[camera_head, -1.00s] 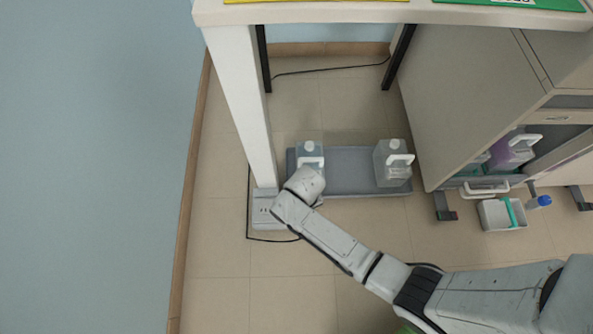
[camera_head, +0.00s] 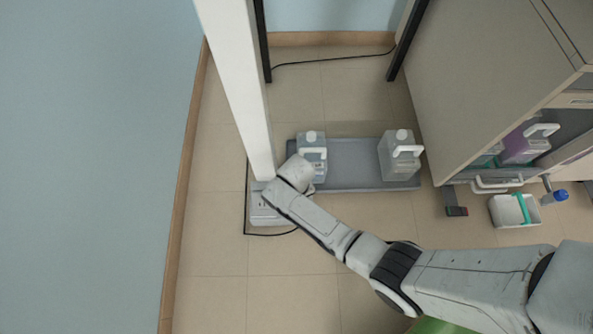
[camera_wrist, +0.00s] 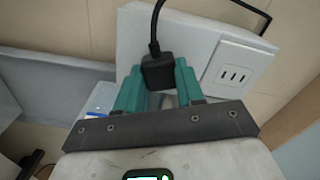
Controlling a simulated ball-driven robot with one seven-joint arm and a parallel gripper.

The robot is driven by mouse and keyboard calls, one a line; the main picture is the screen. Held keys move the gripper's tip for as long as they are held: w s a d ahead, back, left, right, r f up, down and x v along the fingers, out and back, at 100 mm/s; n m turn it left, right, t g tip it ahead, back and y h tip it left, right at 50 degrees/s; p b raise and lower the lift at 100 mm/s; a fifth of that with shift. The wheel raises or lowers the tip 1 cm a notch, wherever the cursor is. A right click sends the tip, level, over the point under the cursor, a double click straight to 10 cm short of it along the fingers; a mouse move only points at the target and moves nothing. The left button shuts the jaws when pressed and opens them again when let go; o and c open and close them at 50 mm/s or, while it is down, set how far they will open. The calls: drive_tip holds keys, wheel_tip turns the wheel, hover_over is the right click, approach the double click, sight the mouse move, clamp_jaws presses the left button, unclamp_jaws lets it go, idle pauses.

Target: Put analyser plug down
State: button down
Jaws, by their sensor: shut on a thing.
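The analyser plug (camera_wrist: 158,72) is a black block with a black cord rising from its top. My gripper (camera_wrist: 158,85) has teal fingers, one on each side of the plug, and is shut on it. Behind the plug is a white socket box (camera_wrist: 190,45) with a slotted outlet on its right side. I cannot tell whether the plug touches the box or sits in it. In the head view the socket box (camera_head: 262,212) is on the floor at the foot of the white post, and my arm hides the plug and my fingers.
A grey tray (camera_head: 350,165) on the floor holds two clear jugs, a left jug (camera_head: 312,165) and a right jug (camera_head: 397,150). A cabinet (camera_head: 490,90) stands at the right, with a small grey bin (camera_head: 512,210) by it. A white post (camera_head: 238,90) rises above the box.

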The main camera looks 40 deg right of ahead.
drive_tip(key=shift+f+b, duration=0.3)
drive_tip(key=shift+f, duration=0.15)
drive_tip(key=shift+f, duration=0.1)
drive_tip(key=c, duration=0.7)
unclamp_jaws()
wheel_tip(320, 180, up, 13)
drive_tip(key=p, duration=0.7)
